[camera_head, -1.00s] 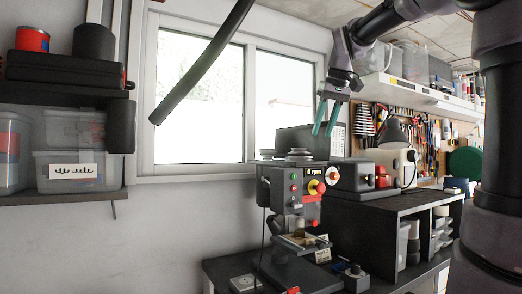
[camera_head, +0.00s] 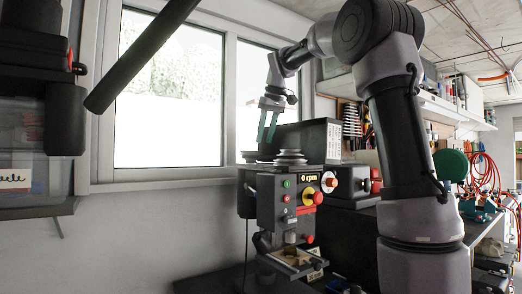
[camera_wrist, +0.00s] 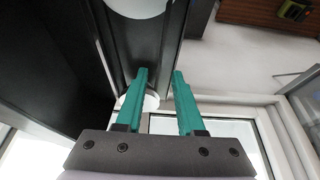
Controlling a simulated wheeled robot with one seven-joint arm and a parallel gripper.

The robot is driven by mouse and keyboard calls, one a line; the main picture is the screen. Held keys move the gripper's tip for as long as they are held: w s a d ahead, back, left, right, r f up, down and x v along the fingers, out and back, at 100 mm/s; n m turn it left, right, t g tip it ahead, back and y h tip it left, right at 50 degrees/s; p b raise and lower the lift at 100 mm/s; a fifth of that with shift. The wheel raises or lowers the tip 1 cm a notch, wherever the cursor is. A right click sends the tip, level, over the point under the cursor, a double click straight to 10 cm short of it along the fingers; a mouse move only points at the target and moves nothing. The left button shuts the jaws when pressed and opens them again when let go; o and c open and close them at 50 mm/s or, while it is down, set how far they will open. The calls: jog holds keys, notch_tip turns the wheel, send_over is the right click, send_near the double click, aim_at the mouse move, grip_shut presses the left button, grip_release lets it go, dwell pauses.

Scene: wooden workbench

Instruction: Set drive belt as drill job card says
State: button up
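The drill press (camera_head: 282,205) stands below the window, its display reading 0 rpm. Its top is open, with a stepped pulley (camera_head: 291,158) at the front and another pulley (camera_head: 250,156) to the left. The raised dark lid (camera_head: 300,140) bears a white chart (camera_head: 334,141), too small to read. I cannot make out the drive belt. A small card (camera_head: 316,275) stands by the drill table, its writing unreadable. My gripper (camera_head: 267,138) points down just above the pulleys, its teal fingers apart and empty. The wrist view also shows my gripper (camera_wrist: 160,78) open near a dark housing.
The window (camera_head: 170,90) and wall are close behind the drill. A dark cabinet (camera_head: 350,225) stands to the right, partly behind my arm. A shelf with a plastic bin (camera_head: 25,170) is at the left. A dark slanted bar (camera_head: 140,55) crosses the upper left.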

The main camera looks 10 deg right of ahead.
jog(key=x, duration=0.5)
jog(key=shift+s+d, duration=0.1)
grip_shut()
jog(key=shift+r, duration=0.1)
dwell(1.2)
